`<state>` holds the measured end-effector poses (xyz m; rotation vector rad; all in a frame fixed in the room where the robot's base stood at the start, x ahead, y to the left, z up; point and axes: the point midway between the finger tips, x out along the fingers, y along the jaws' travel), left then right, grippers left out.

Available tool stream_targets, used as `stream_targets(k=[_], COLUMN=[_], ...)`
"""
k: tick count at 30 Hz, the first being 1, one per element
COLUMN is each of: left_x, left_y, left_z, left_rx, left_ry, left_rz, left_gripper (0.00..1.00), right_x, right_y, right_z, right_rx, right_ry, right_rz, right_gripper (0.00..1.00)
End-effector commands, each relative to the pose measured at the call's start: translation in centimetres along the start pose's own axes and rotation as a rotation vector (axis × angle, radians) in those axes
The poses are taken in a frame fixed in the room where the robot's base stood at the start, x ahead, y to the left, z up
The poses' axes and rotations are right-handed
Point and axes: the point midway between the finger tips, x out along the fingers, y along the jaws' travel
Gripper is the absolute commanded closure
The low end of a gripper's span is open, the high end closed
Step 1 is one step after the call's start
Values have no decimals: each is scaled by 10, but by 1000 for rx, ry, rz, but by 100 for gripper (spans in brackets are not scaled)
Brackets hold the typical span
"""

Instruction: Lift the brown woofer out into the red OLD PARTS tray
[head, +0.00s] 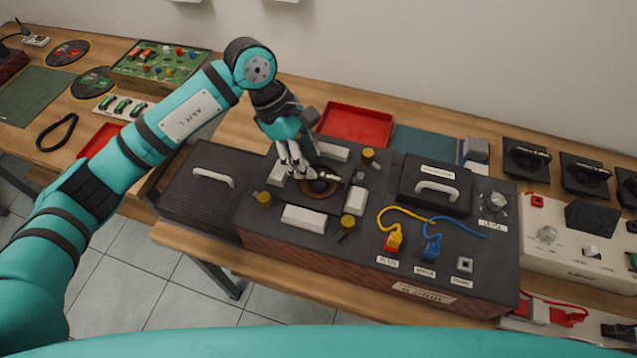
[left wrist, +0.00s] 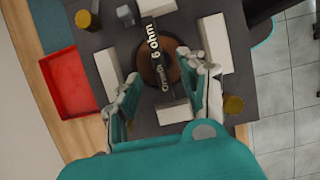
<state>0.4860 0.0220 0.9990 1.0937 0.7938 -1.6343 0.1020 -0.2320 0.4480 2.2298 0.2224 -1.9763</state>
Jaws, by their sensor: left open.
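The round brown woofer (head: 321,192) sits in the dark top of the speaker box (head: 280,225), with pale blocks and yellow knobs around it. In the left wrist view the woofer (left wrist: 150,72) has a black bar across it labelled "6 ohm woofer". My left gripper (head: 295,172) is over the woofer, pointing down. In the left wrist view its fingers (left wrist: 164,74) are open, one to each side of the bar; I cannot tell whether they touch anything. The red tray (head: 357,124) stands behind the box and looks empty; it also shows in the left wrist view (left wrist: 70,84). My right gripper is not in view.
A black lid with a white handle (head: 436,188) and plugs with yellow and blue leads are on the box's right half. A dark mesh grille (head: 195,195) lies to the left. A teal mat (head: 425,143) is right of the tray. A white wall rises behind.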

Motion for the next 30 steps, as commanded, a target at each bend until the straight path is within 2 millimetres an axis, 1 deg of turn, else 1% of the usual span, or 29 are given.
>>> stream_targets(k=[2,5,7,9,12,15,18,30], left_x=[5,17,28,40,49,52,52,54], left_y=[-1,-1,0,0,0,1,1,1], left_z=[2,6,8,6,6,5,5,4], left_rx=[0,-2,-1,-3,-1,0,0,0], left_ry=[-2,-2,-3,-2,-2,-1,0,-1], left_rz=[-4,-5,-5,-4,-2,0,0,0], left_gripper=[58,58,58,58,58,58,58,58], right_x=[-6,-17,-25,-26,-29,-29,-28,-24], right_y=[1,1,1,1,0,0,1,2], right_z=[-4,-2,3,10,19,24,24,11], right_rx=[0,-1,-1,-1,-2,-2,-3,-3], right_ry=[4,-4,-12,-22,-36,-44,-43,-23], right_rz=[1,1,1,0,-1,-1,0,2], right_gripper=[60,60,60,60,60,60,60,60])
